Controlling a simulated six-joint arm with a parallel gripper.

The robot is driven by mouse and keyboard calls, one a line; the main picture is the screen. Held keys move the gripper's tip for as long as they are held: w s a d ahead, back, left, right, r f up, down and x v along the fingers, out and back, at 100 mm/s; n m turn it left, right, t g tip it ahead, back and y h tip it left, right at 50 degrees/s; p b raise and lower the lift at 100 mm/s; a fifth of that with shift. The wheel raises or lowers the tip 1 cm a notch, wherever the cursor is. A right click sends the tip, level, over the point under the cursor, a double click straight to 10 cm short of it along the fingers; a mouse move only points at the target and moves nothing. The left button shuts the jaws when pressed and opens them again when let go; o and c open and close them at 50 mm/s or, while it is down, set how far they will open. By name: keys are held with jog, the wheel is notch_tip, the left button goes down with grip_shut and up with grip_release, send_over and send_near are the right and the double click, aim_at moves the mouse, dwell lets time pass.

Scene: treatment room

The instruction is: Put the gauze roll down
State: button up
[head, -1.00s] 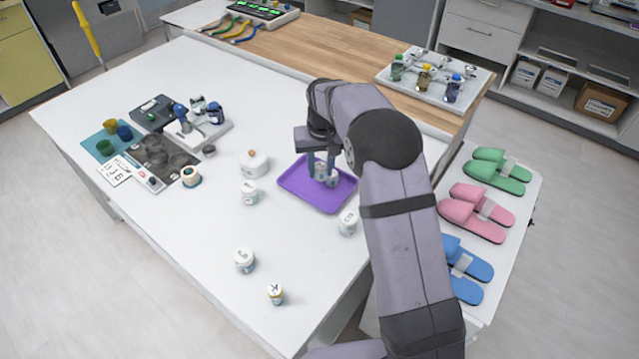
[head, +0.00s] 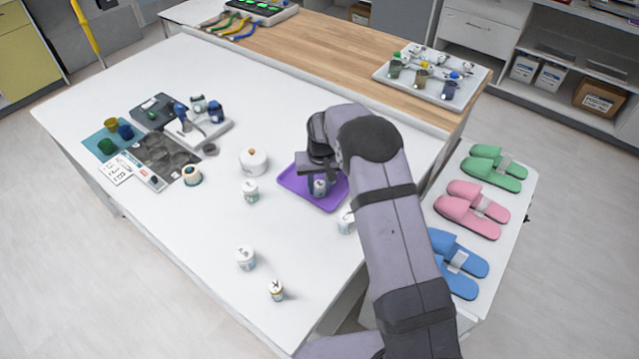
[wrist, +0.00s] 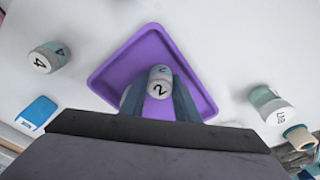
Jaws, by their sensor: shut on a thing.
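My gripper (wrist: 160,102) is shut on the gauze roll (wrist: 159,76), a small pale cylinder with a 2 on its end and teal on its side. The roll is upright between the fingers and also shows in the head view (head: 320,187). It is over the purple tray (head: 326,205), whose rim surrounds it in the wrist view (wrist: 112,62). Whether its base touches the tray is hidden.
Near the tray stand white jars at its left (head: 250,191) and its near edge (head: 346,223), and a white lidded pot (head: 254,161). Two more jars (head: 245,258) (head: 276,290) stand nearer the front edge. White table (head: 300,245) is bare between them.

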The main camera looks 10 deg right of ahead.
jog(key=shift+f, duration=0.15)
jog(key=o, duration=1)
jog(key=r+b, duration=0.1)
jog(key=r, duration=0.3)
jog(key=s+r+b, duration=0.1)
jog(key=r, duration=0.3)
jog(key=s+r, duration=0.1)
jog(key=r, duration=0.3)
jog(key=shift+r+b, duration=0.15)
jog(key=shift+b, duration=0.25)
jog(key=shift+g, duration=0.9)
jog(key=s+d+f, duration=0.1)
jog(key=s, duration=0.9)
jog(key=s+d+f, duration=0.1)
jog(key=s+d, duration=0.1)
jog(key=s, duration=0.8)
jog(key=s+d+f, duration=0.1)
jog(key=s+d, duration=0.1)
jog(key=s, duration=0.9)
jog(key=shift+d, duration=0.1)
